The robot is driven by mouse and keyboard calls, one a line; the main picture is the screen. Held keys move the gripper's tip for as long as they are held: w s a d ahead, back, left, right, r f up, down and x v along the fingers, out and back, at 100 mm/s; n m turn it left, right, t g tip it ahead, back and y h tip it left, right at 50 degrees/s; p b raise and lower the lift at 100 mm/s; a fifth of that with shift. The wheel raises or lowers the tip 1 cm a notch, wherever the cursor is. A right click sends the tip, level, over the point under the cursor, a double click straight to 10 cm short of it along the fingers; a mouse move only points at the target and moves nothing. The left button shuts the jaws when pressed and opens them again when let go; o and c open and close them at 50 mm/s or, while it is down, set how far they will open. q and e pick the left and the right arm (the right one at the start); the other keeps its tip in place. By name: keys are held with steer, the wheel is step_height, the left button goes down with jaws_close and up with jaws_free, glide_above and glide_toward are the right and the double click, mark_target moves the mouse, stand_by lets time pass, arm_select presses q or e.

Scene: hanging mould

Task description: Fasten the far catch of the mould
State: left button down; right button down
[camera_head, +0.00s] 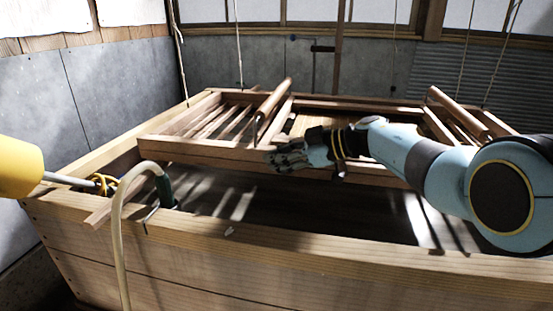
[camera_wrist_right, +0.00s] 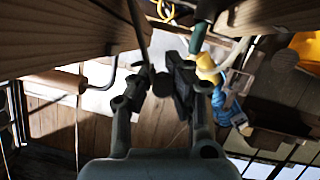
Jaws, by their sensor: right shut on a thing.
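The mould is a wooden frame (camera_head: 205,152) hanging on cords over a wooden vat, with a slatted panel on each side. A round wooden bar (camera_head: 272,98) lies across its left part. A thin dark catch (camera_head: 256,131) hangs beneath that bar's near end, close to my right gripper. My right gripper (camera_head: 285,158) is at the frame's near rail, left of the middle. In the right wrist view my right gripper (camera_wrist_right: 160,75) is shut on the catch's thin rod (camera_wrist_right: 139,30); the exact contact is dark. My left gripper is not in view.
The vat's near rim (camera_head: 310,245) runs across the front. A pale hose (camera_head: 121,230) with a green clamp (camera_head: 165,190) hooks over it at the left. A second bar (camera_head: 460,111) lies on the mould's right part. Cords (camera_head: 238,45) hang from above.

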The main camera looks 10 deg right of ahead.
steer(key=shift+f, duration=0.2)
steer(key=c, duration=1.2)
jaws_free()
steer(key=shift+d+r, duration=0.1)
steer(key=shift+d, duration=0.05)
steer(key=v, duration=1.1)
steer(key=shift+s+d+r, duration=0.15)
steer(key=shift+s+r, duration=0.05)
steer(key=shift+r, duration=0.15)
steer(key=shift+c, duration=0.3)
